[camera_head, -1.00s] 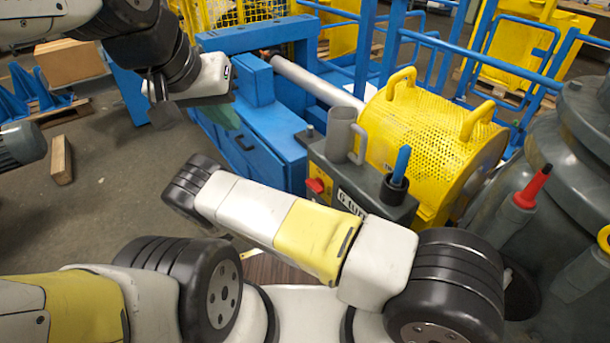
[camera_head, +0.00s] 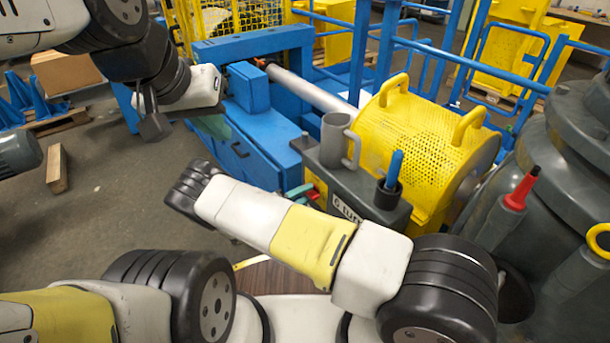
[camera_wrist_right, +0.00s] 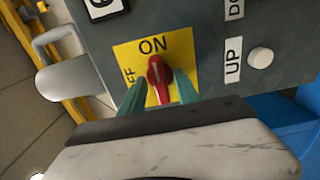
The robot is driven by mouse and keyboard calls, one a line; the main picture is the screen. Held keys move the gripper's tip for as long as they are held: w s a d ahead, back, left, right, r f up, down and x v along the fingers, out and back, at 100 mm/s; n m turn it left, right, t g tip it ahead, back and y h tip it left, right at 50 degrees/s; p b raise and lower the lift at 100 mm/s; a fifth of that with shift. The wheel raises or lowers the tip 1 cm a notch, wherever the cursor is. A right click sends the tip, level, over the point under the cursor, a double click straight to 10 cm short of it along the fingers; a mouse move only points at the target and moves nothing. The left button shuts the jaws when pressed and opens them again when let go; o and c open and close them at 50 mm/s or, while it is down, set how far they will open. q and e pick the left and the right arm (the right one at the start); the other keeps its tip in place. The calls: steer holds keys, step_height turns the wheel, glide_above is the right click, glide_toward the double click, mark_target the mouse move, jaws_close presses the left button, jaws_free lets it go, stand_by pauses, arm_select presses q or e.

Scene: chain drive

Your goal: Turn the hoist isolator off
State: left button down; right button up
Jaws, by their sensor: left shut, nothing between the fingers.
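The hoist isolator is a red rotary knob (camera_wrist_right: 158,80) on a yellow plate (camera_wrist_right: 127,53) on the grey control box (camera_wrist_right: 205,50). Its white mark points towards ON; the OFF lettering at the left is partly covered. My right gripper (camera_wrist_right: 158,92) is open, one teal finger on each side of the knob; I cannot tell whether they touch it. In the head view, my right gripper (camera_head: 300,190) shows only as a bit of teal at the box (camera_head: 345,180), with the knob mostly hidden. My left gripper (camera_head: 213,126) is shut and empty, hanging at upper left beside blue machinery.
A white button (camera_wrist_right: 260,57) beside the UP label is right of the knob. A grey mug-like cylinder (camera_head: 333,140) and a blue-handled tool in a black holder (camera_head: 389,190) top the box. A yellow perforated drum guard (camera_head: 425,140) stands behind.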

jaws_close()
steer(key=n, duration=0.4)
steer(key=shift+n, duration=0.3)
steer(key=n, duration=0.4)
steer(key=shift+n, duration=0.3)
steer(key=n, duration=0.4)
steer(key=shift+n, duration=2.4)
